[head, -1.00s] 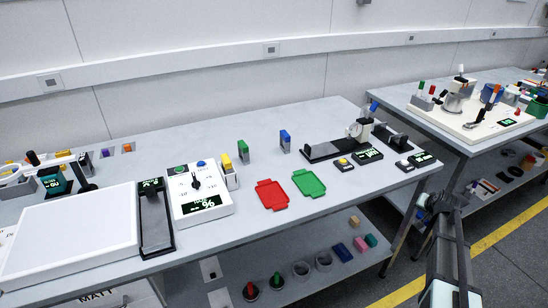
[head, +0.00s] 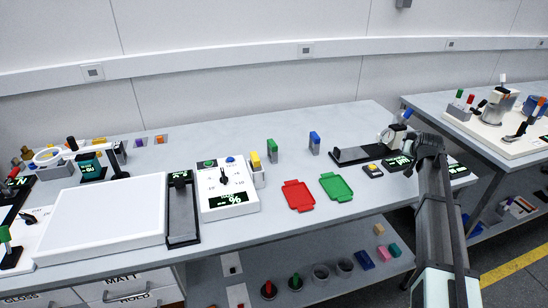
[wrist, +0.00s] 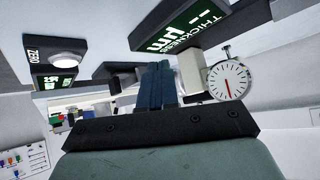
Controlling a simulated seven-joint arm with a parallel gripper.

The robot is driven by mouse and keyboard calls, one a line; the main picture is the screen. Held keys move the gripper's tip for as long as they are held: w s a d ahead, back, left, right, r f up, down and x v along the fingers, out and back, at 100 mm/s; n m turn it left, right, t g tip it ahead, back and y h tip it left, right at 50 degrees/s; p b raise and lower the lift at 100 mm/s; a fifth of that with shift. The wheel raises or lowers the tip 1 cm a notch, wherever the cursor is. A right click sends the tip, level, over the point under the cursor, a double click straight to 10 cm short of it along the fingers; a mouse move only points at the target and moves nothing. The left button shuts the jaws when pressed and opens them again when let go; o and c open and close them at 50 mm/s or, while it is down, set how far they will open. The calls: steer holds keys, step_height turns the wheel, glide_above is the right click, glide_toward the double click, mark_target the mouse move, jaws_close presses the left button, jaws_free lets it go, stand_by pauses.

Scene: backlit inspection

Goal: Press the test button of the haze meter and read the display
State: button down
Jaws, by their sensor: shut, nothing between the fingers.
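A white instrument (head: 228,190) with a dark pointer knob stands left of the middle of the bench in the head view. Its lit display (head: 228,199) shows a % sign; the rest is too small to read. A green button (head: 209,163) and a blue button (head: 230,159) sit on its top edge. I cannot read a name on it, so I cannot confirm it is the haze meter. My gripper (head: 427,143) is far to its right, by the bench's right end. In the wrist view, the fingers (wrist: 157,82) are shut and empty.
A thickness gauge with a round dial (wrist: 229,80), a THICKNESS display (wrist: 185,28) and a ZERO button (wrist: 65,60) is near my gripper. A red tray (head: 299,196) and a green tray (head: 337,187) lie between. A large white panel (head: 95,225) is left.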

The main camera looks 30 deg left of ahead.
steer(key=s+a+n, duration=0.1)
steer(key=a, duration=0.5)
steer(key=s+a+r+n, duration=0.1)
steer(key=a, duration=0.5)
steer(key=s+a+g, duration=0.1)
steer(key=s+a, duration=0.1)
steer(key=a, duration=0.5)
steer(key=shift+r+n, duration=0.35)
steer(key=shift+n, duration=0.05)
steer(key=s+a, duration=0.2)
steer(key=a, duration=0.3)
steer(key=s+a+r+n, duration=0.1)
steer(key=s+a, duration=0.1)
steer(key=a, duration=0.3)
steer(key=s+a+r+n+h, duration=0.1)
steer(key=s+a, duration=0.2)
steer(key=a, duration=0.2)
steer(key=shift+a+r, duration=0.2)
steer(key=shift+a, duration=0.1)
step_height(320, 180, up, 7)
steer(key=n+t+h, duration=0.1)
steer(key=n, duration=0.2)
glide_above(228, 160)
steer(key=shift+r, duration=0.15)
steer(key=shift+f, duration=4.4)
steer(key=shift+f, duration=0.25)
steer(key=shift+f, duration=0.2)
